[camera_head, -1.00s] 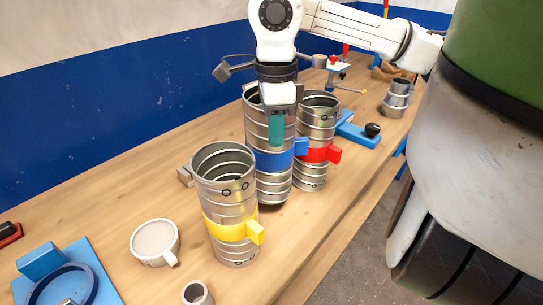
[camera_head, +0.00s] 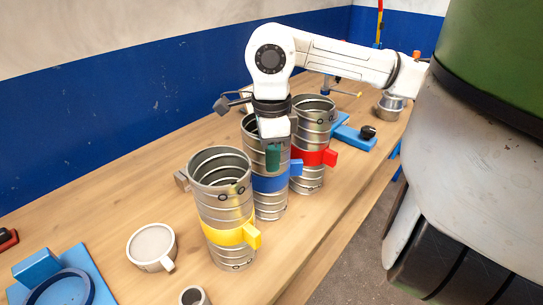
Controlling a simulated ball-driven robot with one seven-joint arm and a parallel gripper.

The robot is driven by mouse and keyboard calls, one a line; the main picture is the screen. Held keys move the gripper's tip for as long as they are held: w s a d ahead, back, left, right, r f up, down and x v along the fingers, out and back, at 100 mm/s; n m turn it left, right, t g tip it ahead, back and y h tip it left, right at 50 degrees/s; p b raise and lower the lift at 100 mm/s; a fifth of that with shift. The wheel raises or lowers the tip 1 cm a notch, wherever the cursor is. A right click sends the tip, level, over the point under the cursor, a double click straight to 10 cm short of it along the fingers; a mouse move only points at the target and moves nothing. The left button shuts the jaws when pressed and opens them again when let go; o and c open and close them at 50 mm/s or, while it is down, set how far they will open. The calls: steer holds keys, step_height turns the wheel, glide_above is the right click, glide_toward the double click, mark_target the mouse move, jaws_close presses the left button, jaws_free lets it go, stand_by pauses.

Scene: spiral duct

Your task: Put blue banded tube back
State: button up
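The blue banded tube (camera_head: 270,205) is a ribbed metal cylinder with a blue band and a blue tab on its right. It stands upright in a row between the yellow banded tube (camera_head: 226,255) and the red banded tube (camera_head: 313,180). My gripper (camera_head: 273,157) points down at its rim. One green-padded finger lies against the near outside wall; the other finger is hidden. The gripper appears shut on the tube wall. Its base is close to the bench (camera_head: 90,215), but I cannot tell whether it touches.
A white cup (camera_head: 151,246) and a small metal ring (camera_head: 194,296) lie at the front left. A blue fixture (camera_head: 62,285) is at the left edge. A blue block with a black knob (camera_head: 367,132) and a metal can (camera_head: 390,106) are farther back. The bench's right edge is near the tubes.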

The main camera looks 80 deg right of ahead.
steer(key=o, duration=0.4)
steer(key=shift+r, duration=0.1)
step_height(320, 180, up, 12)
steer(key=shift+r+b, duration=0.1)
steer(key=shift+b, duration=0.25)
stand_by(0.6)
